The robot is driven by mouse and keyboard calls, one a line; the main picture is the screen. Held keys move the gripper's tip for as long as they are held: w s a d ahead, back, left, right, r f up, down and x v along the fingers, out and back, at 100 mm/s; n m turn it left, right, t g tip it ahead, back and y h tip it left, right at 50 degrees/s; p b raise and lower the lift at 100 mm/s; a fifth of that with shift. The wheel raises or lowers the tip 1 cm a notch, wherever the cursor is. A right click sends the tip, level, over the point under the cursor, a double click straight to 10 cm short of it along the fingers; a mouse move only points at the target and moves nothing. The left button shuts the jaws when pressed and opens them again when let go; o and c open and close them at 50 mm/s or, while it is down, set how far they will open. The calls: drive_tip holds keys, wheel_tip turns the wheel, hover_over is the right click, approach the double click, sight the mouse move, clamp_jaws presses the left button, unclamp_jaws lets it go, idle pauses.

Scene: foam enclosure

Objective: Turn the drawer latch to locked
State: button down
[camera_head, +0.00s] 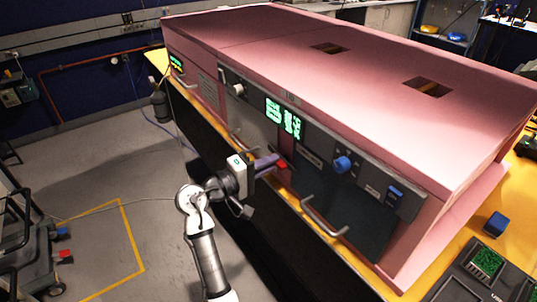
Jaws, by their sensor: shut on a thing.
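A pink enclosure (215,50) with a dark control strip and handled front panels stands on a yellow-edged bench. My gripper (274,165) is at its front, between two front panels, with its fingers reaching right toward the face. It is shut on a small red piece (282,165), which appears to be the drawer latch. The fingers hide part of that piece, and its turn angle is too small to tell. A dark panel (350,217) with a grey bar handle (325,217) lies right of my gripper. A grey panel (262,133) is behind it.
A blue knob (343,163) sticks out of the strip right of my gripper, and a pale knob (238,90) is to the left. Green displays (283,118) glow between them. A blue block (494,223) lies on the bench at right. The floor (90,170) at left is mostly open, with a cart (35,240) at the edge.

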drive_tip(key=shift+n+p, duration=0.45)
drive_tip(key=shift+n, duration=0.15)
drive_tip(key=c, duration=1.5)
unclamp_jaws()
drive_tip(key=shift+a, duration=0.1)
drive_tip(key=b+v, duration=0.4)
drive_tip(key=v, duration=0.9)
drive_tip(key=shift+s+a, duration=0.25)
drive_tip(key=shift+a, duration=0.05)
